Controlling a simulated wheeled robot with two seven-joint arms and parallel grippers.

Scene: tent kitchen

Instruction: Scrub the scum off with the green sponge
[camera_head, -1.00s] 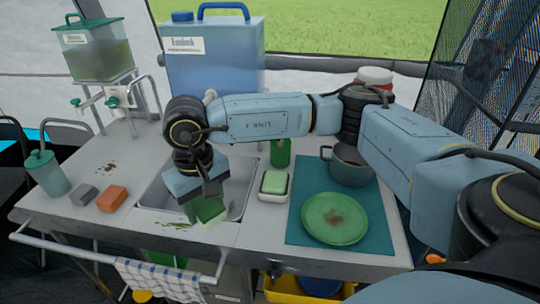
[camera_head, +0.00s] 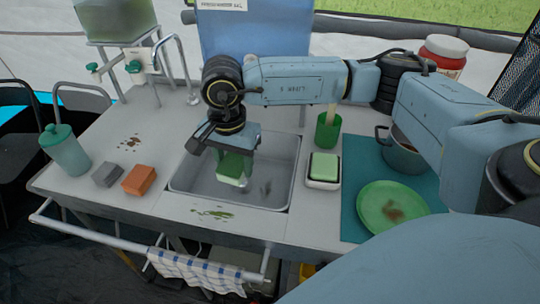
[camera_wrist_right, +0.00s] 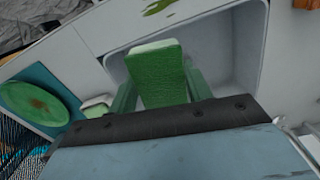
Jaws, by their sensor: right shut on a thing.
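My right gripper (camera_head: 234,155) is shut on the green sponge (camera_head: 232,168) and holds it pointing down over the sink basin (camera_head: 275,165). I cannot tell whether the sponge touches the basin. In the right wrist view the sponge (camera_wrist_right: 158,75) sits between the two green fingers, its pale end outward. Brown spots (camera_head: 130,143) lie on the counter at left. My left gripper is out of view.
A grey block (camera_head: 107,174), an orange block (camera_head: 139,180) and a green-lidded cup (camera_head: 65,150) stand left. Right of the sink are a soap dish (camera_head: 323,185), a green cup (camera_head: 327,132), a pot (camera_head: 405,155) and a stained green plate (camera_head: 385,210). A faucet (camera_head: 190,75) rises behind.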

